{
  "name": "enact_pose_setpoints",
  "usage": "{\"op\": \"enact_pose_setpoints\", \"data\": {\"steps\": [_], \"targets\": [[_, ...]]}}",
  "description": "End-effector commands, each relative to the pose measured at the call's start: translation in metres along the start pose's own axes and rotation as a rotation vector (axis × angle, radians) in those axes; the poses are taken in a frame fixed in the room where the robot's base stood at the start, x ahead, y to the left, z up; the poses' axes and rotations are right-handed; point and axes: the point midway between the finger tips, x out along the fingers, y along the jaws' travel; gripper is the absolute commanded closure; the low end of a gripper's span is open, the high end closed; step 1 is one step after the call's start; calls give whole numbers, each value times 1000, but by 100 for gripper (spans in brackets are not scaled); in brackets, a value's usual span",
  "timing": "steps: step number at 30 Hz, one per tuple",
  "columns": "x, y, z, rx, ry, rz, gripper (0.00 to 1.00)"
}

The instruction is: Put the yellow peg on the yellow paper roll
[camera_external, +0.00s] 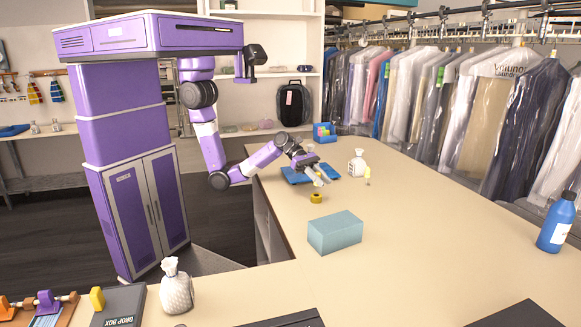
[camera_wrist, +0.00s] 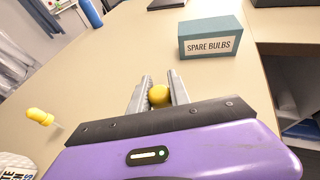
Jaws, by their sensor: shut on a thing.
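My gripper (camera_external: 317,179) is above the table, with its fingers pointing down. In the wrist view, its two fingers (camera_wrist: 159,93) are close on either side of a rounded yellow thing, which I take to be the yellow peg (camera_wrist: 158,95). A small bit of the peg (camera_external: 318,183) shows at the fingertips in the external view. The yellow paper roll (camera_external: 316,198) stands on the table just below the fingertips, with a gap between it and the peg. I cannot make out the roll in the wrist view; the peg and fingers may hide it.
A teal SPARE BULBS box (camera_external: 335,232) stands nearer the camera. A small yellow-topped item (camera_external: 367,176) and a white bag (camera_external: 357,163) stand to the right. A blue mat (camera_external: 297,175) lies beside my gripper.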

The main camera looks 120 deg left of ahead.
Motion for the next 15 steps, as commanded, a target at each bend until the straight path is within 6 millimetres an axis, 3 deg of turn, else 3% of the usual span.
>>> {"op": "enact_pose_setpoints", "data": {"steps": [9,15], "targets": [[14,-1,-35,-4,4,-2,100],[16,0,-40,-1,0,1,100]]}}
